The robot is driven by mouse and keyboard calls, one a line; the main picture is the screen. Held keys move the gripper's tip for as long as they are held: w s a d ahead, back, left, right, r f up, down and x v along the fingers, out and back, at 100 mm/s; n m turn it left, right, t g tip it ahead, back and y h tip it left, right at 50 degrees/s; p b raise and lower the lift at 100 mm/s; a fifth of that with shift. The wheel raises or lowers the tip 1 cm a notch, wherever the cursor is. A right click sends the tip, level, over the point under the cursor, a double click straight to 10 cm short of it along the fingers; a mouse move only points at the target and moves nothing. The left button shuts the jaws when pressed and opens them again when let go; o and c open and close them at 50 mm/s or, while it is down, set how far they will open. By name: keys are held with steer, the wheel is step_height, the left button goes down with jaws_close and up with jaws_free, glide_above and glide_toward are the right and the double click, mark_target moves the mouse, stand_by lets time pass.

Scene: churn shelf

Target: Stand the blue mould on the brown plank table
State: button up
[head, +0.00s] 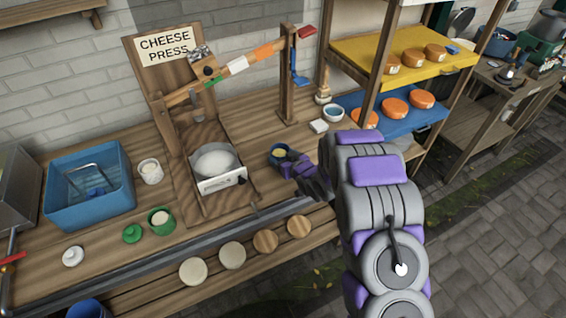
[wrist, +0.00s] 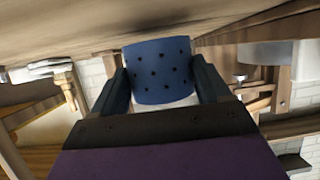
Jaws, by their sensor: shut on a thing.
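The blue mould (head: 279,154) is a small round pot with a yellowish inside. It is at the right part of the brown plank table (head: 100,262), right of the cheese press. My gripper (head: 289,165) is shut on it from the right side in the head view. In the wrist view the mould (wrist: 160,72), dotted with small holes, sits between the two dark fingers of my gripper (wrist: 163,88). A brown wooden surface fills the top of that view, close to the mould's edge. I cannot tell whether the mould touches the table.
A wooden post (head: 288,80), a blue-filled bowl (head: 333,113) and a white block (head: 318,126) stand behind the mould. A shelf with orange cheeses (head: 395,107) is at right. A blue tub (head: 90,190) is at left.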

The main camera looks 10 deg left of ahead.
steer(key=shift+d+f, duration=0.45)
steer(key=shift+f, duration=0.3)
steer(key=shift+d, duration=0.3)
steer(key=shift+d+r, duration=0.1)
steer(key=shift+d, duration=0.1)
steer(key=shift+a, duration=0.1)
steer(key=o, duration=0.6)
steer(key=shift+a+f, duration=0.2)
steer(key=shift+a, duration=0.1)
steer(key=shift+o, duration=1.4)
steer(key=shift+a, duration=0.35)
steer(key=shift+o, duration=0.6)
steer(key=shift+d, duration=0.4)
steer(key=shift+s+d+r, duration=0.15)
steer(key=shift+d+r, duration=0.1)
steer(key=shift+d, duration=0.05)
steer(key=p+v, duration=0.2)
steer(key=v, duration=0.9)
steer(key=shift+s, duration=0.2)
